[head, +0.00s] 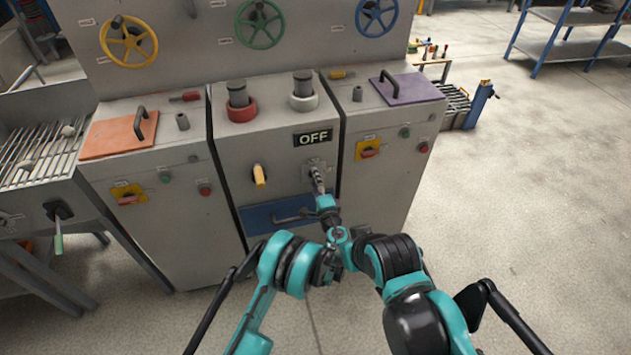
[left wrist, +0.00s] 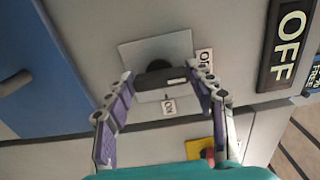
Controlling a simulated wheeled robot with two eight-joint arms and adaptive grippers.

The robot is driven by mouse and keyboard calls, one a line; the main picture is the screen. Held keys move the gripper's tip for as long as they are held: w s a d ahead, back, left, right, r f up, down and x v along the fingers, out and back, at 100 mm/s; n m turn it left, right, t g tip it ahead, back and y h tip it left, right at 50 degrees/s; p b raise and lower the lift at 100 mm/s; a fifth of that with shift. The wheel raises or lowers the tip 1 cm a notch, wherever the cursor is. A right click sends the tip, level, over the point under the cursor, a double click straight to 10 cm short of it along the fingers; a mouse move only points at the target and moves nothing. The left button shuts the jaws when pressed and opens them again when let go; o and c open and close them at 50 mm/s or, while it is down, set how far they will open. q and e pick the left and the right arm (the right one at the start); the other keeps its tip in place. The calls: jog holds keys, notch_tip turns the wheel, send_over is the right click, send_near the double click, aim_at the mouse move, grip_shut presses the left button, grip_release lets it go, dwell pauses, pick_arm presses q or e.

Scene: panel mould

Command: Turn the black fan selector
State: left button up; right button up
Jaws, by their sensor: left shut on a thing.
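The black fan selector (left wrist: 160,78) is a dark bar-shaped knob on a square grey plate, seen close up in the left wrist view. Small labels with lettering sit beside it and below it. My left gripper (left wrist: 160,82) is shut on the knob, one finger at each end of the bar. In the head view my left gripper (head: 317,180) reaches the front of the middle cabinet and hides most of the selector. A black sign reading OFF (head: 313,138) is just above it. I cannot make out my right gripper.
A yellow-handled knob (head: 260,175) is left of the selector, and a blue drawer (head: 277,214) with a bar handle is below. Side cabinets carry an orange lid (head: 118,137) and a purple lid (head: 408,90).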

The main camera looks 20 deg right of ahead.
dwell(0.4)
pick_arm(q)
jog(key=o, duration=1.2)
jog(key=shift+c, duration=0.2)
